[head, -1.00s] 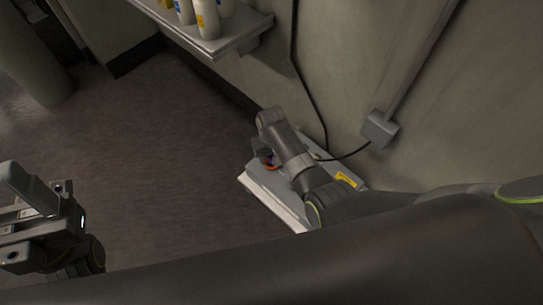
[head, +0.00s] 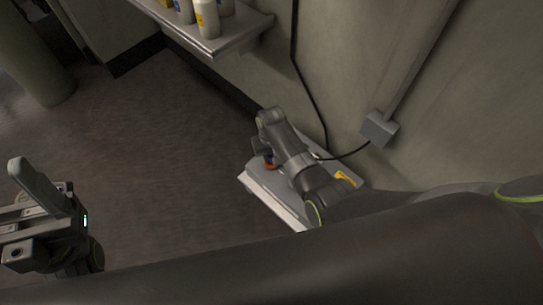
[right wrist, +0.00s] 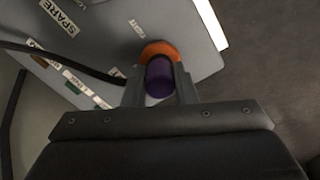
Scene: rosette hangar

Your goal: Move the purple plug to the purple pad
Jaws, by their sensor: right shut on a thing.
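The purple plug (right wrist: 159,78) is between the two fingers of my right gripper (right wrist: 160,88) in the right wrist view, and the fingers are shut on it. An orange ring (right wrist: 160,48) shows just beyond the plug, over the grey panel (right wrist: 115,30). I cannot tell whether the plug is seated or lifted. In the head view my right gripper (head: 262,150) is over the left part of the panel (head: 262,188), partly hidden by its own arm. My left gripper (head: 45,215) is at the left edge, away from the panel; its jaw gap is unclear. I cannot make out a purple pad.
The panel has a "SPARE" label (right wrist: 61,18) and small coloured marks. A black cable (right wrist: 60,55) crosses it and runs up the wall (head: 360,60). A grey wall box (head: 380,128) is behind. A shelf (head: 235,38) with bottles is at upper left. Open floor lies left.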

